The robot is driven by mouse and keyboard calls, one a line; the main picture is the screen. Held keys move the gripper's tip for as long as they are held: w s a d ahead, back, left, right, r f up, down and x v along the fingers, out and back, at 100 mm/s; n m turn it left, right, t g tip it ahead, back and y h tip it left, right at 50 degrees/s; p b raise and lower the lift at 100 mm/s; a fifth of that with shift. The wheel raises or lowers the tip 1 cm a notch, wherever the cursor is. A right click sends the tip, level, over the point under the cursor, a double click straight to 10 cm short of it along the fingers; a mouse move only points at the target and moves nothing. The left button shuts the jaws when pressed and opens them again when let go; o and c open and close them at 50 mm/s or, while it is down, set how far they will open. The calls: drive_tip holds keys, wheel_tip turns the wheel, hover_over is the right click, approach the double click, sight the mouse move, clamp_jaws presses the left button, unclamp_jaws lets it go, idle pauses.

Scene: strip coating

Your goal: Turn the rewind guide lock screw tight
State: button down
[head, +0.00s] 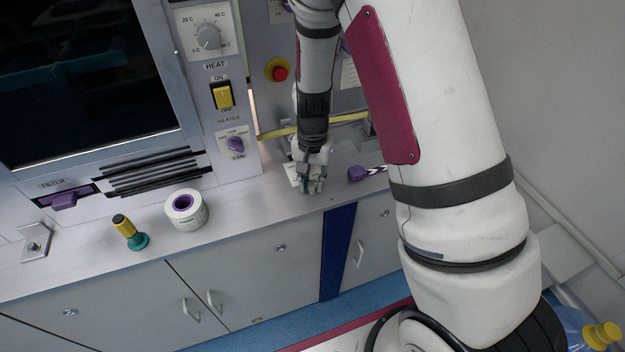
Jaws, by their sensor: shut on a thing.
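My gripper (313,188) points down at the counter's front part, right of the heater panel, in the head view. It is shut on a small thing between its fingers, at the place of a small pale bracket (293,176). The thing fits the rewind guide lock screw, but the fingers hide nearly all of it, so its shape and how far it is turned cannot be seen.
A purple knob with a striped part (358,173) lies close right of my gripper. A white tape roll (187,210) and a yellow-and-teal tool (129,232) stand left on the counter (245,194). A yellow strip (345,119) runs behind. A red stop button (280,73) is above.

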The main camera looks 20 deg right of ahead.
sight(312, 183)
drive_tip(key=c, duration=1.4)
unclamp_jaws()
drive_tip(key=shift+o, duration=0.2)
drive_tip(key=shift+r, duration=0.1)
wheel_tip(312, 183, up, 12)
drive_tip(key=s+r+n+t+y, duration=0.15)
drive_tip(key=s+r+n, duration=0.25)
drive_tip(key=s+r, duration=0.95)
drive_tip(key=s+r+n+t+h+p, duration=0.1)
drive_tip(key=s+r, duration=0.4)
drive_tip(key=s, duration=0.7)
drive_tip(key=shift+d+r+n+t, duration=0.15)
drive_tip(key=shift+d+n+t, duration=0.05)
drive_tip(key=shift+n+t, duration=0.8)
